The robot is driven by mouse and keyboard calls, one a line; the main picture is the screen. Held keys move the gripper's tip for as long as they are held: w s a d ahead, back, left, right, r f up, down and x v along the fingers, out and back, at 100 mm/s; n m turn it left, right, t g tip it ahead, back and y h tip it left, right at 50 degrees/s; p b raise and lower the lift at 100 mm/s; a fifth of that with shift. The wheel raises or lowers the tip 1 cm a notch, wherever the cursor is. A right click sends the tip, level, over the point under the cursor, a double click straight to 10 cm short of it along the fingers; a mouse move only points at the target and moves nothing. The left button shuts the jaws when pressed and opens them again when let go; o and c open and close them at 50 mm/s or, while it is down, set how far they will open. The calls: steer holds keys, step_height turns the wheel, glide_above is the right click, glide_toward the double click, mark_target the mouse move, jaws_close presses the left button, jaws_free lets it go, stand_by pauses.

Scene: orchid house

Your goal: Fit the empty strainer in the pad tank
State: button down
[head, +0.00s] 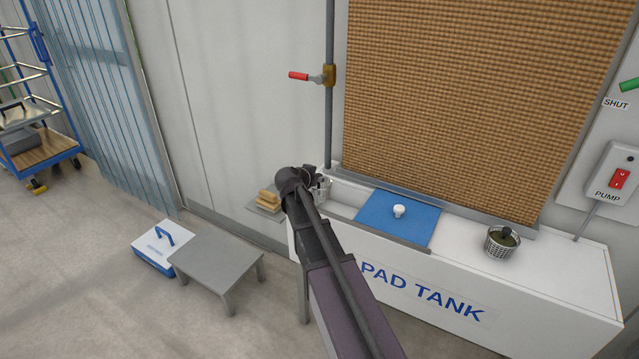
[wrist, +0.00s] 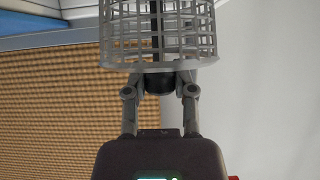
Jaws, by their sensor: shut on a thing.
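My gripper (head: 312,180) is at the left end of the white pad tank (head: 540,275). In the wrist view my gripper (wrist: 160,84) is shut on the dark knob of a grey mesh strainer (wrist: 120,40). Its mesh is see-through and shows no debris; only a dark central stem stands inside. In the head view the held strainer is mostly hidden by my gripper, so I cannot tell whether it touches the tank. A second strainer (head: 493,249) with dark green matter in it stands on the tank's right top.
A blue lid (head: 380,215) with a white knob covers part of the tank top beside my gripper. The brown pad (head: 480,100) rises behind. A pipe with a red-handled valve (head: 300,76) stands left. A grey low table (head: 215,258) and a white-blue case (head: 150,252) stand on the floor.

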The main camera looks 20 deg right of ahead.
steer(key=shift+f, duration=0.15)
steer(key=shift+f+b, duration=0.3)
steer(key=shift+f+b, duration=0.3)
stand_by(0.3)
steer(key=shift+c, duration=2.2)
jaws_free()
steer(key=shift+r, duration=0.15)
steer(key=shift+r+p, duration=0.65)
steer(key=shift+p, duration=0.15)
steer(key=p+v, duration=0.5)
steer(key=v, duration=0.6)
steer(key=shift+s+a, duration=0.25)
steer(key=shift+a, duration=0.1)
